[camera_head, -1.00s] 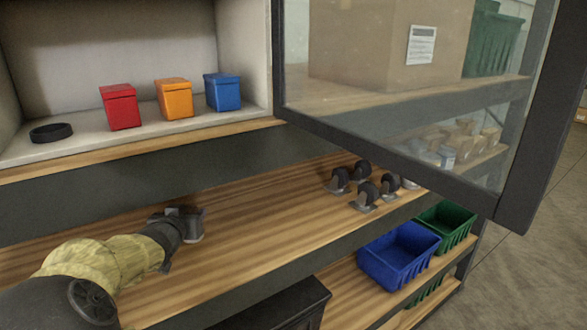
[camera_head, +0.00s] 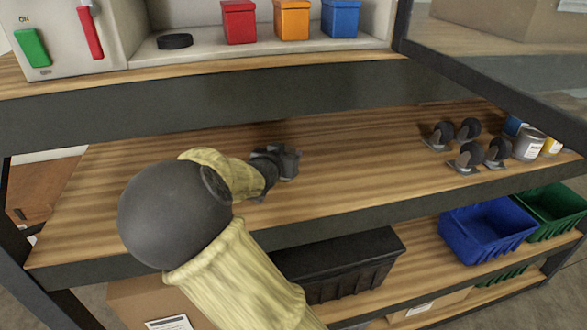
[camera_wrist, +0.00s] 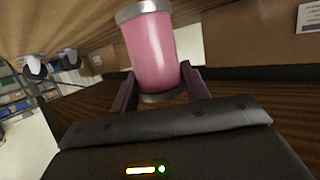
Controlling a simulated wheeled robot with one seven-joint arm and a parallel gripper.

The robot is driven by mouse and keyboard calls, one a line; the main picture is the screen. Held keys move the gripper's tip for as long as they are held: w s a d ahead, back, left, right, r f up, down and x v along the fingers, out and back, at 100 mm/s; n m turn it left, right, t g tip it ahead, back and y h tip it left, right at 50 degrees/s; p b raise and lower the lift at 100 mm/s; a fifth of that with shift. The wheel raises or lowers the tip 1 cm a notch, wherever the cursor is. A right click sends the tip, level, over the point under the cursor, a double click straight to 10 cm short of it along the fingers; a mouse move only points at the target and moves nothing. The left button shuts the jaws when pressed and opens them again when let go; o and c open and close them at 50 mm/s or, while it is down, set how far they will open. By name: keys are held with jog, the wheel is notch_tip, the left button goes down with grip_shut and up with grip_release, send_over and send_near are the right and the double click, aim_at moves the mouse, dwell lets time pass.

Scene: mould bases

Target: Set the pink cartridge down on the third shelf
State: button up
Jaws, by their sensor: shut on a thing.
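The pink cartridge (camera_wrist: 152,52), a cylinder with grey metal end caps, is between the two fingers of my gripper (camera_wrist: 160,88) in the wrist view. My gripper is shut on it. In the head view my gripper (camera_head: 282,160) is over the wooden shelf (camera_head: 345,150) below the cabinet, left of the casters. The cartridge is hidden there behind my gripper and wrist. I cannot tell whether the cartridge touches the shelf.
Several black casters (camera_head: 466,145) and some cans (camera_head: 529,143) stand at the shelf's right. Red (camera_head: 239,22), orange (camera_head: 292,20) and blue (camera_head: 340,18) boxes are above. A black bin (camera_head: 338,265) and blue bin (camera_head: 487,232) are below. The shelf between my gripper and the casters is clear.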

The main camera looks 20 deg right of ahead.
jog(key=shift+w+f, duration=0.2)
jog(key=shift+f, duration=0.55)
jog(key=shift+s+r, duration=0.1)
jog(key=shift+f, duration=1.9)
jog(key=shift+f, duration=0.1)
jog(key=o, duration=1.1)
jog(key=shift+c, duration=0.2)
